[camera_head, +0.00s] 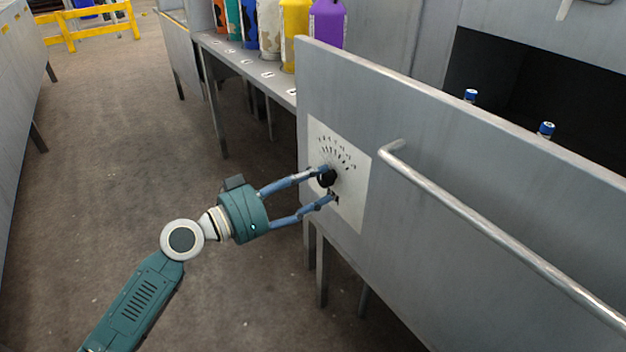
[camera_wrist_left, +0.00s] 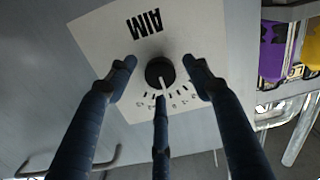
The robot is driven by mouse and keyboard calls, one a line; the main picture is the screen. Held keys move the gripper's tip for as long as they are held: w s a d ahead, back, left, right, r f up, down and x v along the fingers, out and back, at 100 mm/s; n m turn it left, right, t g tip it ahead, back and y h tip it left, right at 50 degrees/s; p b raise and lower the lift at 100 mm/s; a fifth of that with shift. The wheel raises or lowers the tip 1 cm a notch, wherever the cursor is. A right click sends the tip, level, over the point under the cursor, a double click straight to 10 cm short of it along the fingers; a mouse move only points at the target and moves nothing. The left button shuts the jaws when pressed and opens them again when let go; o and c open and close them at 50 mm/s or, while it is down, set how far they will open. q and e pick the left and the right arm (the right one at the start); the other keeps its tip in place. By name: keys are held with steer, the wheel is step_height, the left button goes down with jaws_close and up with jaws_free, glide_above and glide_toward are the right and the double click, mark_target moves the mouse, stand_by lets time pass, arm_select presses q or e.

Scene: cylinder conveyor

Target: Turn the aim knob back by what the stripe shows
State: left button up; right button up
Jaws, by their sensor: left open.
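The black aim knob (camera_head: 327,179) sits on a white dial plate (camera_head: 351,207) on a grey upright panel. The left wrist view shows the knob (camera_wrist_left: 159,71) with a white pointer line toward the printed scale, and the word AIM on the other side. My left gripper (camera_head: 329,187) is open, its fingers spread around the knob at the plate. In the left wrist view the fingers of this gripper (camera_wrist_left: 160,66) stand apart from the knob's sides; whether the third finger touches it I cannot tell. I cannot make out a stripe. My right gripper is not in view.
A metal rail (camera_head: 500,235) runs along the panel, right of the plate. Two blue-capped cylinders (camera_head: 471,96) (camera_head: 546,131) show behind the panel's top edge. Several coloured containers (camera_head: 295,30) stand on a grey bench at the back. Floor left of the panel is clear.

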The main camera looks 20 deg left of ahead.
arm_select(q)
steer(key=shift+w+d, duration=0.1)
steer(key=shift+w, duration=0.05)
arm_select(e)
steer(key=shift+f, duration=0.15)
arm_select(q)
steer(key=shift+c, duration=0.2)
steer(key=c, duration=1.1)
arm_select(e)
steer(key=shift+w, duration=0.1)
